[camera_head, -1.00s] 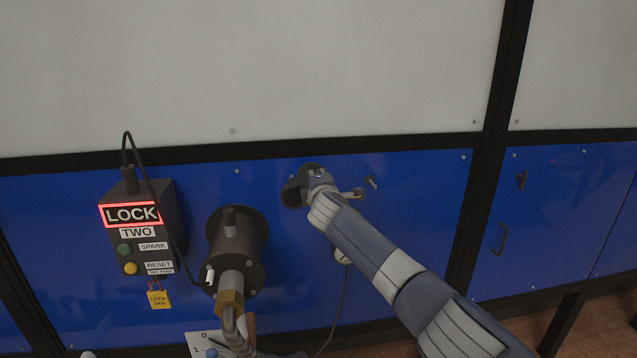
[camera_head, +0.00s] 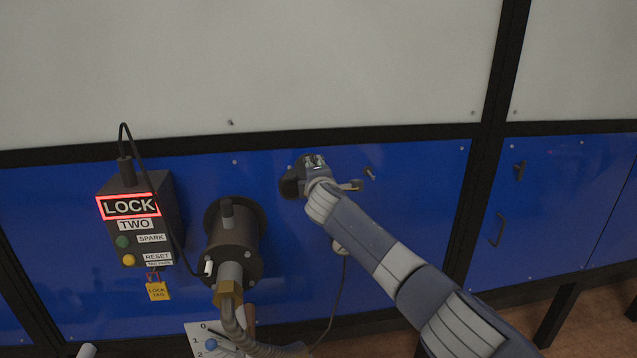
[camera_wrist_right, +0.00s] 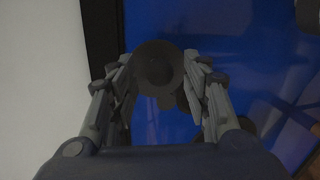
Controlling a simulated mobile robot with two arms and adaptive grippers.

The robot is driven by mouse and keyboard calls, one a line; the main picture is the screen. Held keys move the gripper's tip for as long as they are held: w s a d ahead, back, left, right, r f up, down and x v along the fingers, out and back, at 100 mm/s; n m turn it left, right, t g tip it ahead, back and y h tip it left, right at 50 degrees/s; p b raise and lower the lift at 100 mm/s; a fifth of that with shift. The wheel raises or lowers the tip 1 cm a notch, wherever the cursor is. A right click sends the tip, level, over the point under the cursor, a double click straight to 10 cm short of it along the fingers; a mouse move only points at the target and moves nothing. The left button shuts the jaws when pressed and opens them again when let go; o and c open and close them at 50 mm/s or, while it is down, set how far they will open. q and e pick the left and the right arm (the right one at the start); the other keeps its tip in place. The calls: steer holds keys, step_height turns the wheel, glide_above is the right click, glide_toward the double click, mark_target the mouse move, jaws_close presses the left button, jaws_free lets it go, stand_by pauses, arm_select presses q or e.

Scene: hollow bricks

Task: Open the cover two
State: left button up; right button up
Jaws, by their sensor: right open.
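A dark round fitting (camera_head: 290,187), which looks like the cover, sits on the blue panel in the head view, partly hidden behind my right wrist. In the right wrist view a dark grey round piece (camera_wrist_right: 158,82) lies between the two fingers. My right gripper (camera_wrist_right: 158,62) is open around it with gaps on both sides; I cannot tell whether a finger touches it. In the head view my right gripper (camera_head: 314,164) is at the fitting, mostly hidden by my own wrist. A box (camera_head: 140,190) labelled TWO shows a red-framed LOCK sign. My left gripper is out of view.
A dark cylinder (camera_head: 233,245) with a brass nut and a hose stands out from the panel left of my right arm. A cable (camera_head: 339,290) hangs below the wrist. A yellow lock tag (camera_head: 158,291) hangs under the box. A numbered plate (camera_head: 200,340) is at the bottom.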

steer(key=v, duration=1.1)
steer(key=shift+s, duration=0.15)
steer(key=shift+d+f, duration=0.1)
stand_by(0.3)
